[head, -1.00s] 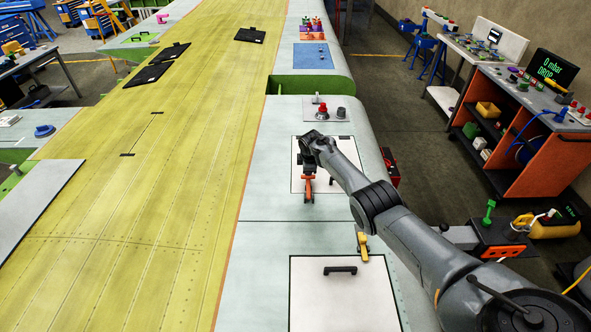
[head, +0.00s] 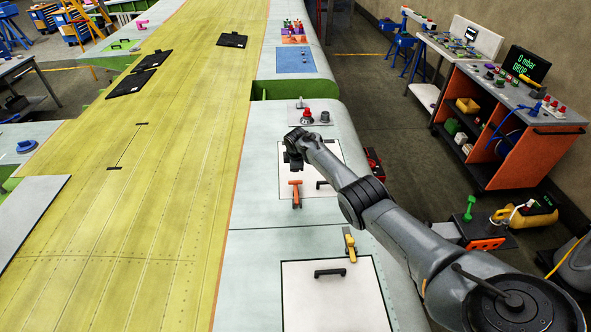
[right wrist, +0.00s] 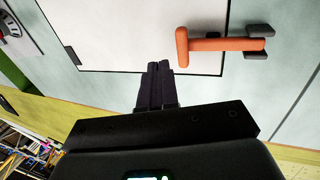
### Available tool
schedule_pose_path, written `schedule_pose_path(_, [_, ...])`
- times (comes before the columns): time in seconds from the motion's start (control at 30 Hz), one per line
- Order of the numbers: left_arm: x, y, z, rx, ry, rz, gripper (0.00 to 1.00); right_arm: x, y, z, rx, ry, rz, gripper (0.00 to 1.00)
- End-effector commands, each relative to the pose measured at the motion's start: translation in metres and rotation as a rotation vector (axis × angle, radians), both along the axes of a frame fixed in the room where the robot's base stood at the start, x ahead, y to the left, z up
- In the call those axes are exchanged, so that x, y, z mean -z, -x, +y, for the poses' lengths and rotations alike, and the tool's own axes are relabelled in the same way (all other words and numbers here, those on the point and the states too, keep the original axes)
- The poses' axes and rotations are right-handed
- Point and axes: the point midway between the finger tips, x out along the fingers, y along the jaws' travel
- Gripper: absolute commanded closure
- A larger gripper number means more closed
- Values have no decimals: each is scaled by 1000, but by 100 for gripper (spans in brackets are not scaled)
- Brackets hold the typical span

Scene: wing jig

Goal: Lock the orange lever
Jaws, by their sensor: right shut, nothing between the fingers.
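The orange lever (head: 296,194) sits at the near edge of a white panel (head: 318,190) on the pale wing surface. In the right wrist view the orange lever (right wrist: 222,45) has a crossbar over the white panel, and its stem runs right into a dark bracket (right wrist: 260,42). My right gripper (head: 293,166) is just beyond the lever in the head view, apart from it. In the right wrist view its fingers (right wrist: 160,70) are shut and empty, left of and below the crossbar. My left gripper is not in view.
A yellow latch (head: 349,244) sits by a nearer white panel (head: 335,300) with a black handle (head: 330,272). A red knob (head: 307,115) stands on a plate beyond my gripper. An orange workbench (head: 530,158) is at the right. The yellow wing skin (head: 150,200) at left is mostly clear.

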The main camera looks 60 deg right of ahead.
Motion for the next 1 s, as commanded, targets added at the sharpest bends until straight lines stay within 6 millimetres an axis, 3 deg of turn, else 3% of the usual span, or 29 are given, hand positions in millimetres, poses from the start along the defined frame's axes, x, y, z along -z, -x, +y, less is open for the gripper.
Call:
schedule_pose_path(0.03, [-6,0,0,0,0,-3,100,-15,-1,-1,-2,4,-5,100])
schedule_pose_path(0.2, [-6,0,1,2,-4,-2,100,-48,-2,-2,-2,5,-5,100])
schedule_pose_path(0.5, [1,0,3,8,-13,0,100,-88,-3,-2,-1,1,-5,100])
schedule_pose_path(1.0, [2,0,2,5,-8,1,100,-97,-2,-2,-1,1,-3,100])
